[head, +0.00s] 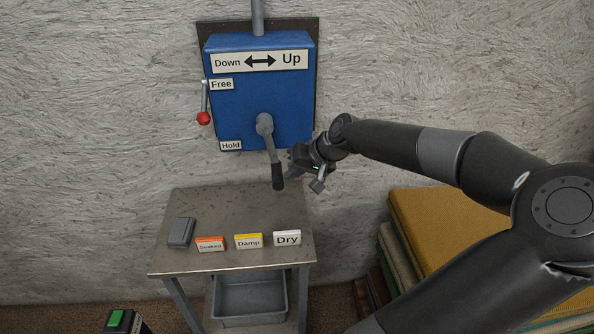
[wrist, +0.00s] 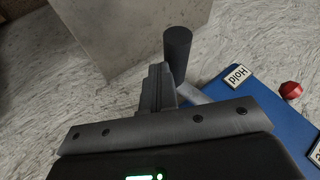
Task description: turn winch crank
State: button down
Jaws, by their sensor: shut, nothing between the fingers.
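The winch is a blue box (head: 290,95) on the wall, labelled Down and Up with a double arrow. Its crank (head: 265,126) has a grey hub and an arm that hangs down, slightly to the right, to a black grip (head: 278,176). My gripper (head: 290,172) is just right of the grip, with its fingers pointing towards it. In the wrist view the closed fingers (wrist: 158,75) are empty, and the dark grip (wrist: 177,50) stands just beyond and to the right of them. I cannot tell whether they touch.
A red-knobbed lever (head: 204,117) is on the box's left side, between Free and Hold. Below stands a metal table (head: 190,260) with a grey block (head: 181,231) and Soaked, Damp (head: 248,241) and Dry (head: 287,238) signs. Rolled or folded rugs (head: 450,225) are at right.

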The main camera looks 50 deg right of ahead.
jog(key=shift+w+a+f+t+y, duration=0.4)
jog(key=shift+w+a+t, duration=0.05)
jog(key=shift+a+t, duration=0.1)
jog(key=s+d+r, duration=0.4)
jog(key=s+r, duration=0.2)
jog(key=s, duration=0.3)
jog(key=shift+s+d+r, duration=0.25)
jog(key=shift+s+d, duration=0.1)
jog(key=shift+s, duration=0.05)
dwell(0.5)
